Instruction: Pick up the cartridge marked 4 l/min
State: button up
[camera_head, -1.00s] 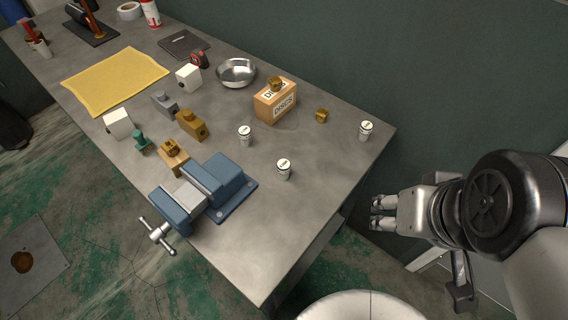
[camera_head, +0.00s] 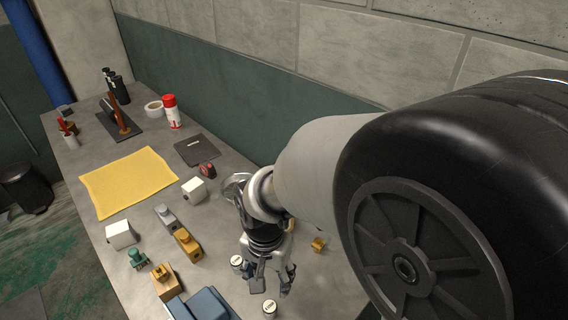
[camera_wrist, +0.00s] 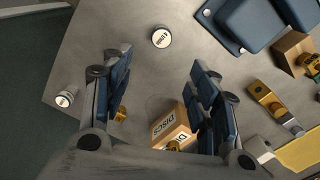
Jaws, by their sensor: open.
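Three white cylindrical cartridges with dark bands and printed tops are involved. In the wrist view one cartridge (camera_wrist: 161,38) stands upright just beyond my fingertips, between their lines, and another cartridge (camera_wrist: 66,98) stands left of my left finger near the table edge. In the head view two show near my gripper (camera_head: 273,284): one cartridge (camera_head: 237,261) to its left and one cartridge (camera_head: 269,308) just below it. The third is hidden there by my arm. I cannot read the markings surely. My gripper, also in the wrist view (camera_wrist: 163,75), is open, empty and above the table.
A blue vise (camera_wrist: 258,18) stands close by. Brass fittings, white blocks (camera_head: 120,235) and a yellow cloth (camera_head: 128,181) occupy the left side.

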aim_at(269, 306)
notch_tip(269, 306, down, 12)
jog(key=b, duration=0.4)
jog(key=shift+s+r, duration=0.1)
jog(key=shift+r, duration=0.1)
jog(key=f+b, duration=0.2)
jog(key=f, duration=0.3)
jog(key=shift+s+a+f+b, duration=0.15)
jog(key=shift+s+a+b, duration=0.1)
jog(key=shift+b, duration=0.15)
jog(key=shift+c, duration=0.4)
jog(key=c, duration=1.2)
jog(key=shift+r, duration=0.2)
